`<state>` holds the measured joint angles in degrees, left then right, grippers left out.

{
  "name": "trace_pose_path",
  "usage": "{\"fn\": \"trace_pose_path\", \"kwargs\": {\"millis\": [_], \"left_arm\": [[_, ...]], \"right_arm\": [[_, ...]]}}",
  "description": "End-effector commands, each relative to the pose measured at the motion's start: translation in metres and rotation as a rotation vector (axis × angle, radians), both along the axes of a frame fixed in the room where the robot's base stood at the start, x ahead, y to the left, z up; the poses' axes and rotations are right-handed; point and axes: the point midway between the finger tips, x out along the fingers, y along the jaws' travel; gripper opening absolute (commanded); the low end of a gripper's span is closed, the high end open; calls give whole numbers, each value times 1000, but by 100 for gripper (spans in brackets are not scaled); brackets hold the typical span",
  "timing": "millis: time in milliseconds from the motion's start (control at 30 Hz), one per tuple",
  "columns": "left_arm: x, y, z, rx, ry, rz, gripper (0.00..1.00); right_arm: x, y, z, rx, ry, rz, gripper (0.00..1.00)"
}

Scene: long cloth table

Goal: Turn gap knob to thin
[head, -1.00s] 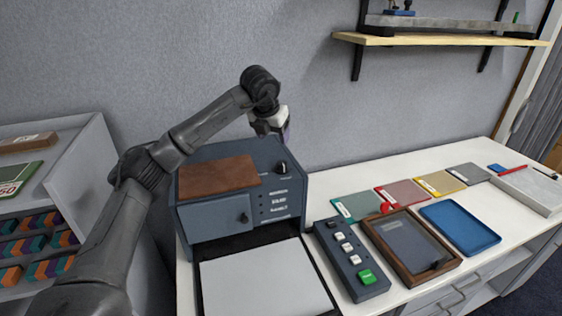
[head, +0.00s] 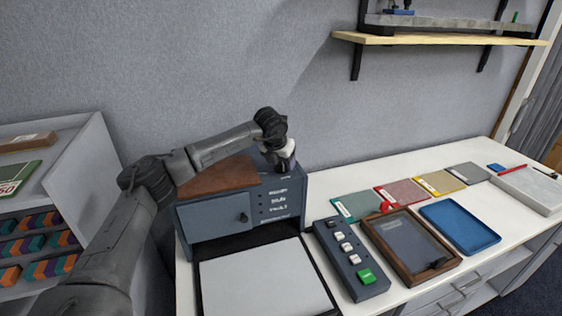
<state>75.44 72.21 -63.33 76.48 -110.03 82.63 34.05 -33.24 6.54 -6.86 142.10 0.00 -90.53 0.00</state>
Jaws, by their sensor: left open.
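The blue-grey machine (head: 213,219) stands at the left end of the white table, with a brown panel (head: 220,176) on its top. A dark knob seen earlier at the machine's upper right front is now hidden behind my left gripper (head: 284,166). The gripper is open and points down at that spot. I cannot tell whether its fingers are around the knob or touching it. A second small dark knob (head: 243,217) sits on the front door, left of white labels (head: 279,200). My right gripper is not in view.
A white sheet (head: 262,281) lies in front of the machine. A button box (head: 350,258), a wooden frame (head: 376,218), a blue tray (head: 459,226) and several coloured cards stand to the right. A wall shelf (head: 440,40) is above, and a shelf unit (head: 85,160) is at left.

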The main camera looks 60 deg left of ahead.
Motion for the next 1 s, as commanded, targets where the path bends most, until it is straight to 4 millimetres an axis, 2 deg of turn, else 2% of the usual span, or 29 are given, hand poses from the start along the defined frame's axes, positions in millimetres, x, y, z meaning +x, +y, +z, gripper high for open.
{"fn": "trace_pose_path", "kwargs": {"millis": [267, 733, 1000], "left_arm": [[0, 0, -1, 0, 0, 0, 62], [0, 0, 0, 0, 0, 0, 17], [0, 0, 1, -1, 1, -31, 15]], "right_arm": [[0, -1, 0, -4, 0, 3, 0], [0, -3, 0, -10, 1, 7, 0], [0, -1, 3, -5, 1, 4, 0]]}}
